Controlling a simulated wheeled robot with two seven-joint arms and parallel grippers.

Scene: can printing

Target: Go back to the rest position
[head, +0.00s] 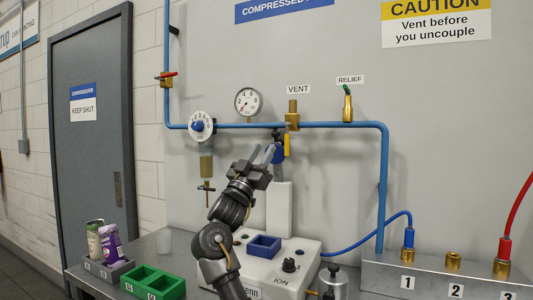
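My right gripper (262,158) is in the middle of the head view, on an arm that rises from the bottom edge. Its fingers point up and to the right and look parted, with nothing seen between them. My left gripper is not in view.
A white machine (300,262) with a blue square tray (264,246) stands below. A gauge (248,102) and the blue pipe (345,125) are on the wall. Numbered ports (453,262) are at right.

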